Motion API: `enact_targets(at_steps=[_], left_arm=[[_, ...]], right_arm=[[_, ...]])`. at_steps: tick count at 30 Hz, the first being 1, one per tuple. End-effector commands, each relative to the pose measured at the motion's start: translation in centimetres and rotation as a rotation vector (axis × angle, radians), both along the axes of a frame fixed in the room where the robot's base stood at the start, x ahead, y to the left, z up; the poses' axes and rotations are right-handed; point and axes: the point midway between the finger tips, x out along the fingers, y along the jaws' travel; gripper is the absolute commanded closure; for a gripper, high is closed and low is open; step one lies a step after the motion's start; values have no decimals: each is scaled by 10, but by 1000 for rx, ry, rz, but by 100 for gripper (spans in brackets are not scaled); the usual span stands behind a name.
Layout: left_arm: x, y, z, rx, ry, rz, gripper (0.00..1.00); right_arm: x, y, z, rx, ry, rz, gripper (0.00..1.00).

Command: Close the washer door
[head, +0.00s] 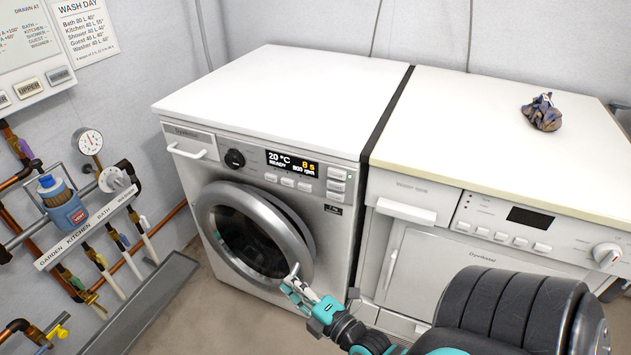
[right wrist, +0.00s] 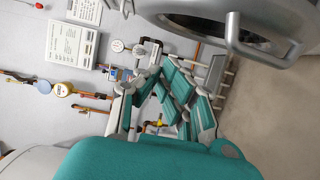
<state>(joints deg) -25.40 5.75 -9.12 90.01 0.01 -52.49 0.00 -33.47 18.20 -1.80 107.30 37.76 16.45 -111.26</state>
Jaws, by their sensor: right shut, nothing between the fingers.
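The front-loading washer (head: 270,175) stands at the left of the head view. Its round grey door (head: 207,222) with dark glass seems slightly ajar, its rim standing off the front on the right side. The door also shows at the top right of the right wrist view (right wrist: 190,15), with its handle (right wrist: 250,48) sticking out. My right gripper (head: 295,286) is shut and empty, with its fingertips close to the door's lower right edge by the handle. I cannot tell whether they touch it. In the right wrist view the fingertips (right wrist: 157,73) meet. My left gripper is not in view.
A second white machine (head: 415,262) stands to the right, with a dark cloth bundle (head: 542,112) on top. The floor before the washer is clear.

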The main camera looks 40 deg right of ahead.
Motion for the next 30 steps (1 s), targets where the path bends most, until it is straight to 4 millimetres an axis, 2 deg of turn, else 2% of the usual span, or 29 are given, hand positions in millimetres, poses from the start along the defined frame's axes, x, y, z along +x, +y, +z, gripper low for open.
enact_targets(at_steps=[5,8,20,24,30], left_arm=[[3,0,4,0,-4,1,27],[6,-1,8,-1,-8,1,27],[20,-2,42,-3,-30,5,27],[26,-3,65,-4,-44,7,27],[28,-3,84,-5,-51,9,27]], right_arm=[[9,6,7,-13,-46,-5,100],[23,5,7,-12,-46,-5,100],[107,5,5,-11,-42,-4,100],[108,-18,3,-15,-38,-3,100],[111,-31,4,-13,-37,-4,100]])
